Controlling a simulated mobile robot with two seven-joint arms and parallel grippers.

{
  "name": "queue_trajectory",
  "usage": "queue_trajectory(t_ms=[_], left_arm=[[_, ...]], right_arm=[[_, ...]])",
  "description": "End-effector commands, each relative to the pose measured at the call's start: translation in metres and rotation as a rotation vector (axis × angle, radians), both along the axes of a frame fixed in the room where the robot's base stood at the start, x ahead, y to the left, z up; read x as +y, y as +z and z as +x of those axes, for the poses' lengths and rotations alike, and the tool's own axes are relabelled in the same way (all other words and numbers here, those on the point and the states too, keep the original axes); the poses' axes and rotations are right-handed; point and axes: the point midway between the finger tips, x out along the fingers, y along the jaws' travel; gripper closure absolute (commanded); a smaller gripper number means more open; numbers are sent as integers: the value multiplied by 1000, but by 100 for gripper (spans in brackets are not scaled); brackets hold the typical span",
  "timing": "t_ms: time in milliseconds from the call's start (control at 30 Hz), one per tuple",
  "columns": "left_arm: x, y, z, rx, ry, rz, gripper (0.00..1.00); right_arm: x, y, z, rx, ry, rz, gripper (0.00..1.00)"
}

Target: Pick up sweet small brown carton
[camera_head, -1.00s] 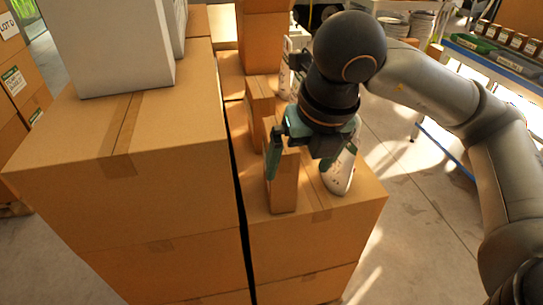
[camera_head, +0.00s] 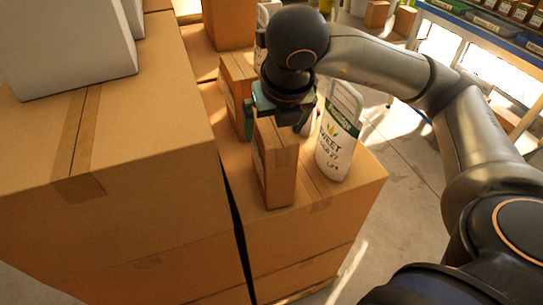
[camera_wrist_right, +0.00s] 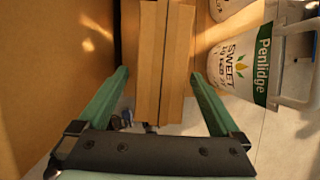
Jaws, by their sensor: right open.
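A small brown carton (camera_head: 277,175) stands upright on a large brown carton stack (camera_head: 330,200) in the head view. My right gripper (camera_head: 277,120) is open at the carton's top, with its fingers on either side. In the right wrist view the carton (camera_wrist_right: 165,60) shows between the open fingers of the gripper (camera_wrist_right: 160,76), with a gap on each side. Whether a finger touches it I cannot tell. A white container (camera_head: 338,135) marked "SWEET" stands to the right of the carton; it also shows in the wrist view (camera_wrist_right: 243,60). My left gripper is not in view.
Another small brown carton (camera_head: 237,90) stands just behind. A taller large carton stack (camera_head: 130,170) with a white box (camera_head: 65,45) rises close on the left. Open floor (camera_head: 400,165) lies to the right, with a blue-edged shelf (camera_head: 480,50) beyond.

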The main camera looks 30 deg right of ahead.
Motion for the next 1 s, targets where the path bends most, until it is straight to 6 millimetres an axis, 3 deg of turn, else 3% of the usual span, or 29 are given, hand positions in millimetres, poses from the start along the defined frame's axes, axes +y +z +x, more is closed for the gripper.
queue_trajectory(t_ms=[433, 1000], left_arm=[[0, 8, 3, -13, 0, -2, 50], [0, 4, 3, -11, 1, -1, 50]], right_arm=[[-8, -48, 17, 2, 1, -1, 0], [-8, -52, 18, 1, 2, 0, 0]])
